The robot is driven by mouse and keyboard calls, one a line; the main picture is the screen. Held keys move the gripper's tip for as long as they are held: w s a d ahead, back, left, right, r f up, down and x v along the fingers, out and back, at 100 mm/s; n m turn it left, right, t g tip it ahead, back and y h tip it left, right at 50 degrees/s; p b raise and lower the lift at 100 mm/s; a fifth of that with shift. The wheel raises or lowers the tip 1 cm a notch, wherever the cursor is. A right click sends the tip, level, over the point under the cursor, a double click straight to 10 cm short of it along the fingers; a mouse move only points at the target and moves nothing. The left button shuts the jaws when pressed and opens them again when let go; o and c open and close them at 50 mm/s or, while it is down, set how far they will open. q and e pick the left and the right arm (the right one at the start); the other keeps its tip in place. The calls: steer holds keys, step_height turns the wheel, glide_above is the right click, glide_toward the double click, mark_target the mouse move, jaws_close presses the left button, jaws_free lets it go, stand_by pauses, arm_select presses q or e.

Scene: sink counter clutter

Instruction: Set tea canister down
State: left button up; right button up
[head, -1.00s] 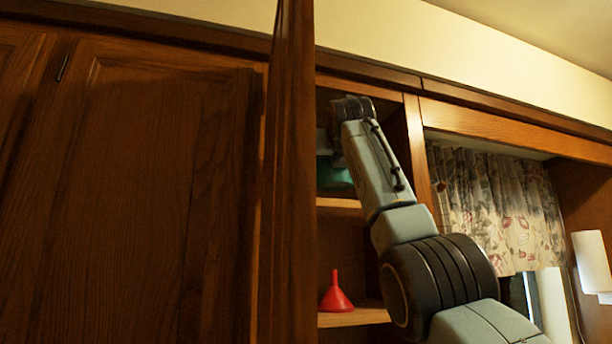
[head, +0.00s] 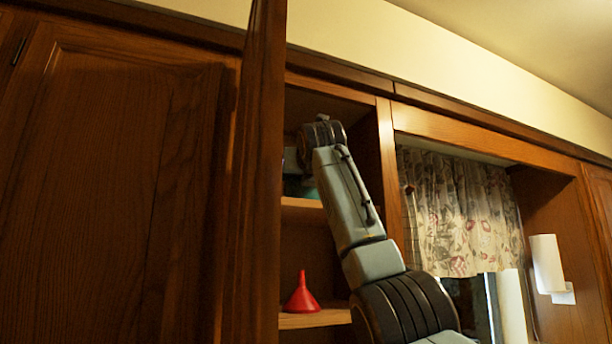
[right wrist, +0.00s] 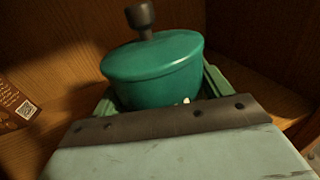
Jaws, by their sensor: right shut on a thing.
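The tea canister (right wrist: 155,72) is a teal, round, lidded pot with a dark knob. My right gripper (right wrist: 160,95) is shut on it, with green fingers at both sides. The canister's lower part is hidden behind the gripper body. In the head view my right arm reaches into an open cabinet, and a little of the teal canister (head: 306,188) shows just above the upper shelf (head: 302,208), mostly hidden by the wrist and shadow. I cannot tell whether its base touches the shelf. My left gripper is not in view.
A dark wooden cabinet door (head: 258,170) stands at the left of the opening. A red funnel (head: 301,298) stands on the shelf below, beside my arm. In the wrist view a package with a printed code (right wrist: 18,103) is at the left. A curtained window (head: 465,215) is at the right.

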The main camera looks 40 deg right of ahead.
steer(key=o, duration=1.1)
steer(key=shift+w+d+f, duration=0.1)
steer(key=shift+f, duration=0.05)
steer(key=shift+o, duration=0.2)
steer(key=shift+r, duration=0.3)
steer(key=b+v, duration=0.5)
steer(key=v, duration=0.7)
steer(key=shift+b, duration=0.4)
steer(key=shift+f, duration=0.15)
